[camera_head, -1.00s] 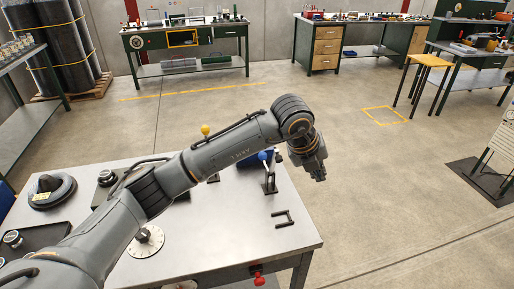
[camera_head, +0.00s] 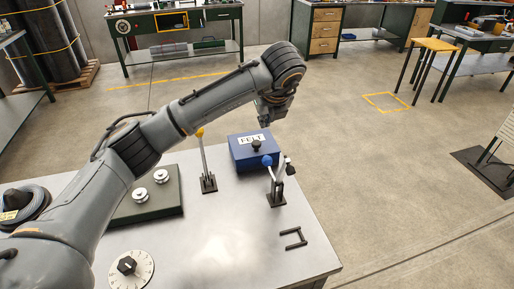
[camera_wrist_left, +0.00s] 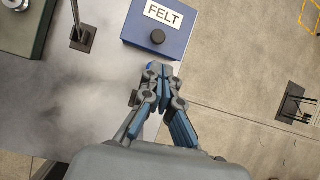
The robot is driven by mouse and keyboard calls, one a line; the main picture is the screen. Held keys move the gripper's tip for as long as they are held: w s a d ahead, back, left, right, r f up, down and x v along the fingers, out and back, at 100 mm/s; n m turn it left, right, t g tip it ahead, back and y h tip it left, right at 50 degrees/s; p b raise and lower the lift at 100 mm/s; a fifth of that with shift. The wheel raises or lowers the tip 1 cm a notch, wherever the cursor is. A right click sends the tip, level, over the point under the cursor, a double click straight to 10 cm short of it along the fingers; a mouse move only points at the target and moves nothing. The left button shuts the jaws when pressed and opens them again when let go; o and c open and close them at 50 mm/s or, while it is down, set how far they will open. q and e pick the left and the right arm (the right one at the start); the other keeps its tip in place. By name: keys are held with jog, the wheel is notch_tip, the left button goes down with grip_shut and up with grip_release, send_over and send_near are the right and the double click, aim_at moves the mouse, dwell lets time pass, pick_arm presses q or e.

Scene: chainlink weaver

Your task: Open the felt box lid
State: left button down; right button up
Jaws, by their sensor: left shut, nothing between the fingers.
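The blue felt box (camera_head: 241,158) stands near the far right edge of the metal table, its lid closed. My left gripper (camera_head: 267,122) hangs above the box in the head view. In the left wrist view its fingers (camera_wrist_left: 160,72) are shut and empty, just short of the box's near side. My right gripper is not in view.
A yellow-knobbed lever (camera_head: 207,165) stands left of the box, and a blue-knobbed lever stand (camera_head: 275,188) close in front of it. A dark handle (camera_head: 293,238) and a dial (camera_head: 131,268) lie on the table (camera_head: 215,235).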

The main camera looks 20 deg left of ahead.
pick_arm(q)
jog(key=b, duration=0.6)
send_near(259, 154)
notch_tip(259, 154, up, 3)
jog(key=s, duration=0.1)
jog(key=p+x, duration=0.1)
jog(key=x, duration=0.2)
jog(key=p+x, duration=0.1)
jog(key=x, duration=0.1)
jog(key=p+x, duration=0.1)
jog(key=x, duration=0.2)
jog(key=shift+d+f, duration=0.3)
jog(key=shift+f, duration=0.1)
jog(key=shift+w+a+f, duration=0.1)
jog(key=shift+w+f, duration=0.15)
jog(key=shift+f, duration=0.2)
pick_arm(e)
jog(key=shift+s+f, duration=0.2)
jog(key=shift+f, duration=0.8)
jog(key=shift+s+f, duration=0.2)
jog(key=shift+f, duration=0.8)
pick_arm(q)
jog(key=shift+a, duration=0.1)
